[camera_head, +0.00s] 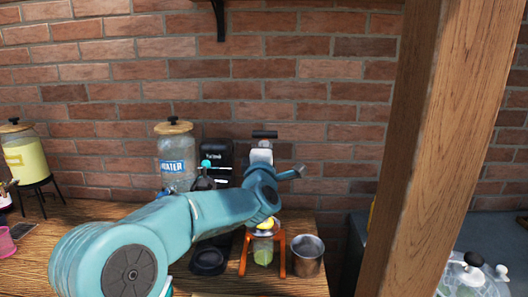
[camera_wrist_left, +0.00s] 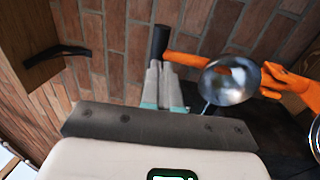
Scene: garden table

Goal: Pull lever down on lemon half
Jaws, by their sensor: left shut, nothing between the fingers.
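The lever has a black handle (camera_head: 265,134), raised above the juicer; in the left wrist view the handle (camera_wrist_left: 160,40) joins an orange arm (camera_wrist_left: 185,59) beside a shiny metal dome. The orange juicer stand (camera_head: 282,258) is on the table, with a yellow lemon half (camera_head: 265,224) in it, partly hidden by my arm, and a glass (camera_head: 263,254) below. My right gripper is not in view.
A metal cup (camera_head: 307,256) stands right of the juicer. A black machine (camera_head: 216,156) and a water dispenser (camera_head: 175,152) stand left behind my arm. A wooden post (camera_head: 430,130) rises at the right. A brick wall is behind.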

